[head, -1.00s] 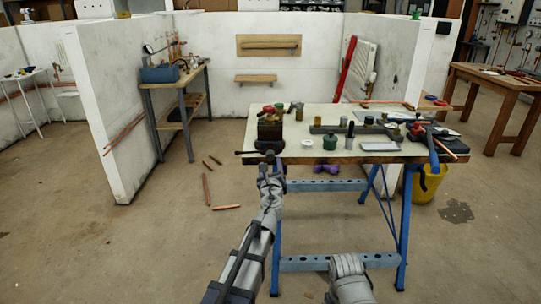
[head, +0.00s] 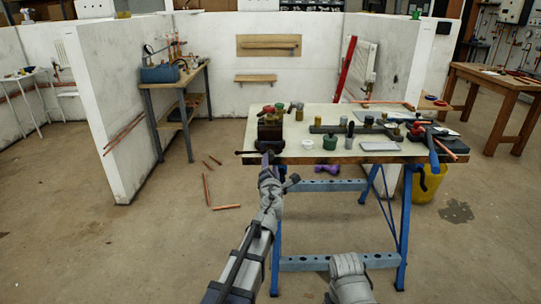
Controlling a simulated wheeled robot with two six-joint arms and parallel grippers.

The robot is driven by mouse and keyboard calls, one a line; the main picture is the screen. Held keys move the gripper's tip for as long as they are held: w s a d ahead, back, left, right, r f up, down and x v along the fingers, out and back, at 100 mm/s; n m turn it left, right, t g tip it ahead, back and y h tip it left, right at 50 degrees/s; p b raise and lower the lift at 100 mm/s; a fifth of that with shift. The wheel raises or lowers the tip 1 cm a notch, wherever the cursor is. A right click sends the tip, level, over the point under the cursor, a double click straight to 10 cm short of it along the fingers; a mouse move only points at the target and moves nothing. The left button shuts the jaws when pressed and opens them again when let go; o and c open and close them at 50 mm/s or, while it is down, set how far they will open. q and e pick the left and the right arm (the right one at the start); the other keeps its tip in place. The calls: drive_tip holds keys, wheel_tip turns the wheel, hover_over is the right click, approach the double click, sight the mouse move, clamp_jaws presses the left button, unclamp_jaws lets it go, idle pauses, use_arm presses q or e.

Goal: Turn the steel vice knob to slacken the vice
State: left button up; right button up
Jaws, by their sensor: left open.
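The dark vice (head: 270,128) stands at the front left corner of the bench top. A thin dark bar with a small round end (head: 238,153) sticks out to its left at the bench edge. The steel knob cannot be told apart clearly at this size. My left gripper (head: 267,160) is open at the front of the vice, just below the bench edge. Whether it touches the vice or knob is unclear. My right arm shows at the bottom centre, but its gripper is not in view.
The bench top (head: 290,153) also holds a green pot (head: 330,141), a white cup (head: 307,145), a grey tray (head: 380,146) and several small cylinders. A yellow bucket (head: 428,184) stands under the bench's right side. Copper offcuts lie on the floor at left.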

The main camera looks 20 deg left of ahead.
sight(270, 158)
use_arm(q)
drive_tip(key=shift+m, duration=0.3)
drive_tip(key=shift+x, duration=2.55)
clamp_jaws()
